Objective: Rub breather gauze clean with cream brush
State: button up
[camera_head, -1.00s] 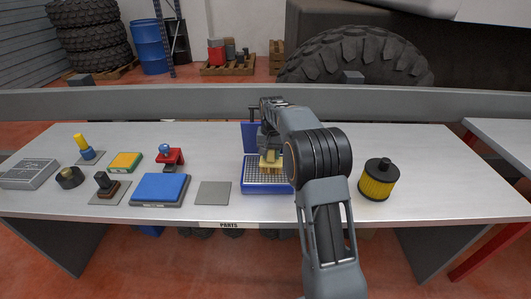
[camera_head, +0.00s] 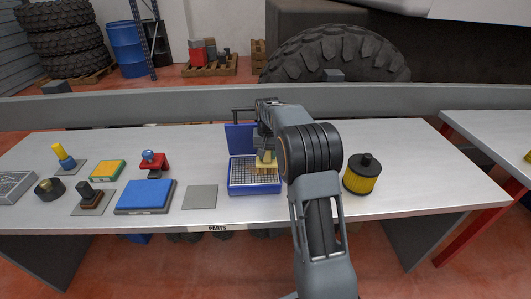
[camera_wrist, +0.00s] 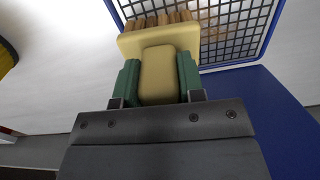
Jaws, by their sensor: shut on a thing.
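The cream brush (camera_wrist: 158,36) is held between the green finger pads of my gripper (camera_wrist: 158,82), which is shut on its block-shaped handle. Its tan bristles lie against or just over the gauze (camera_wrist: 232,22), a pale mesh in a blue frame; I cannot tell if they touch. In the head view the gauze (camera_head: 245,172) fills the top of a blue box (camera_head: 255,190) with a blue lid standing up behind it. The brush (camera_head: 264,165) is over its right part, and my arm hides the right edge.
A yellow filter with a black cap (camera_head: 362,175) stands to the right of my arm. To the left are a grey plate (camera_head: 200,197), a blue pad (camera_head: 146,197), a red stand (camera_head: 154,163), a green-and-yellow block (camera_head: 108,170) and several stamp-like items. The table's right end is clear.

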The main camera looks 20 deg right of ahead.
jog(key=shift+f, duration=0.1)
jog(key=shift+w+a+r+p, duration=0.1)
jog(key=shift+w+a+p, duration=0.25)
jog(key=shift+a, duration=0.5)
jog(key=shift+w+a+r+p, duration=0.15)
jog(key=shift+a+p, duration=0.25)
jog(key=shift+a, duration=0.5)
jog(key=shift+w+a+f+p, duration=0.1)
jog(key=shift+w+a+p, duration=0.3)
jog(key=shift+a, duration=0.45)
jog(key=shift+w+a+p, duration=0.2)
jog(key=shift+a+p, duration=0.05)
jog(key=shift+a, duration=0.45)
jog(key=shift+w+a+p, duration=0.25)
jog(key=shift+a, duration=0.5)
jog(key=shift+w+a+p, duration=0.2)
jog(key=shift+a+p, duration=0.05)
jog(key=shift+a, duration=0.55)
jog(key=shift+w+p, duration=0.1)
jog(key=shift+p, duration=0.25)
jog(key=shift+d, duration=0.2)
